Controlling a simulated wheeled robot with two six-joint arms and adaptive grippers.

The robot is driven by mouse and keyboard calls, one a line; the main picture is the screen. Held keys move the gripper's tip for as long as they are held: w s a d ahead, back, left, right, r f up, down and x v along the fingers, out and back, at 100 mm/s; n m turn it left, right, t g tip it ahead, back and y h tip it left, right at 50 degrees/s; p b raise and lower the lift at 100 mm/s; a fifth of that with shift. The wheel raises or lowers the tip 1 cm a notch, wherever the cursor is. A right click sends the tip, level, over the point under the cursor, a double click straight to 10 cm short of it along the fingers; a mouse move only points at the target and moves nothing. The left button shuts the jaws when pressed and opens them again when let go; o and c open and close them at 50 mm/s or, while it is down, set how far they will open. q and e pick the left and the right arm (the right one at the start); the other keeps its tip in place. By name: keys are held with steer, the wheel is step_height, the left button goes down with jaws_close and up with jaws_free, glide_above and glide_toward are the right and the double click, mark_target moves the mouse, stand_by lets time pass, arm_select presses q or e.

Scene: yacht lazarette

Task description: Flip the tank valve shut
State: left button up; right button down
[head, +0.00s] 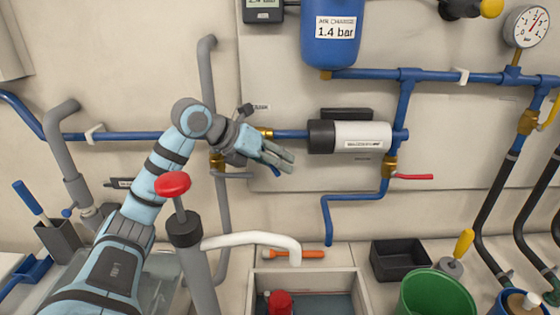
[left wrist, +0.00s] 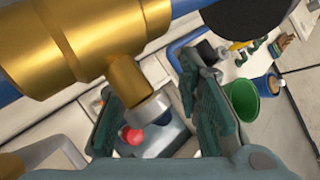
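A brass valve (head: 265,133) sits on the blue horizontal pipe behind my left gripper (head: 286,162). I take it for the tank valve, but its label is too small to read. In the left wrist view its brass body (left wrist: 90,45) fills the top left, and its stem with a grey collar (left wrist: 150,108) points down between the two fingers. A dark blue end shows below the collar. The fingers are spread apart on either side of the stem; I cannot tell whether either touches it. Most of the handle is hidden. My right gripper is in neither view.
A white and black cylinder (head: 360,137) sits on the pipe just right. Below it is a brass valve with a red lever (head: 412,177). A red-knobbed post (head: 174,186) stands near my left arm. Below are an open bin (head: 262,276), black tray (head: 398,244) and green bucket (head: 440,300).

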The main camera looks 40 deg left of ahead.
arm_select(q)
steer(key=shift+d+f, duration=0.2)
steer(key=shift+w, duration=0.15)
jaws_close()
